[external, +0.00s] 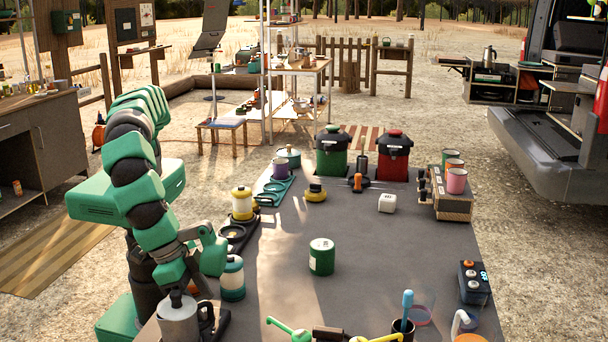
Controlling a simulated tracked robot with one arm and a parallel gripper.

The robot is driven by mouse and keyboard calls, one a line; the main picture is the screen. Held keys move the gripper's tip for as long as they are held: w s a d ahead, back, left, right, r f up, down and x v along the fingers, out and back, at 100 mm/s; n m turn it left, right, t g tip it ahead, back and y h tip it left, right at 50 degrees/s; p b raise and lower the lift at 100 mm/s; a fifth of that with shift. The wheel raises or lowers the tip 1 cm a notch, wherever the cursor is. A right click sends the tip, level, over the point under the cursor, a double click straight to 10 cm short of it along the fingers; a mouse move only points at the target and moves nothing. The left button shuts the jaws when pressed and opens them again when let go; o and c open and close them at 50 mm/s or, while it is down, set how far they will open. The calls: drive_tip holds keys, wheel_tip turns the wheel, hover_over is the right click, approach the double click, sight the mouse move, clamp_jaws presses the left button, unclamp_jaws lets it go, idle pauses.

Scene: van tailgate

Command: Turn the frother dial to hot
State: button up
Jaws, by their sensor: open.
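I cannot pick out the frother dial or its setting at this size. Two small canisters stand near my arm on the left side of the grey table (290,262). Either might be the frother; I cannot tell. My gripper (211,252) is low over the table's left edge, just above and left of the green and white canister. It is open, and I see nothing held in it. Whether it touches anything is unclear.
A silver pot (178,320) stands close below my gripper. A green tin (321,257) stands mid-table with clear surface around it. Green (332,152) and red (394,157) lidded pots stand at the back. A cup rack (452,200) and a small button box (473,284) are right.

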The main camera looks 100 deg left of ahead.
drive_tip(key=shift+w+f, duration=0.1)
drive_tip(key=shift+f, duration=0.1)
drive_tip(key=c, duration=1)
drive_tip(key=shift+o, duration=0.2)
